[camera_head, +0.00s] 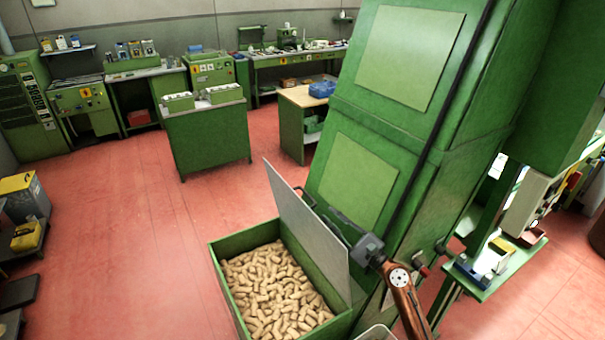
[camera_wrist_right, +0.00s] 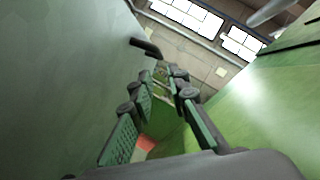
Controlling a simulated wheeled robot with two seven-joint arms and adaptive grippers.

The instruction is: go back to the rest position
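My right gripper (camera_head: 345,226) is behind the raised grey lid (camera_head: 300,220) of the green cork bin (camera_head: 232,242), between the lid and the tall green machine (camera_head: 358,180). In the right wrist view its two fingers (camera_wrist_right: 165,82) stand apart with nothing between them. The lid fills the left side of that view and a dark handle (camera_wrist_right: 146,47) sticks out from its edge. The bin holds many cork stoppers (camera_head: 270,290). The lid stands steeply tilted along the bin's right side. I cannot tell whether the gripper touches it. My left gripper is not in view.
The tall green machine stands close on the right of my right gripper, leaving a narrow gap beside the lid. A green side shelf (camera_head: 500,270) is further right. The red floor (camera_head: 120,240) left of the bin is clear. Green workbenches (camera_head: 210,135) stand at the back.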

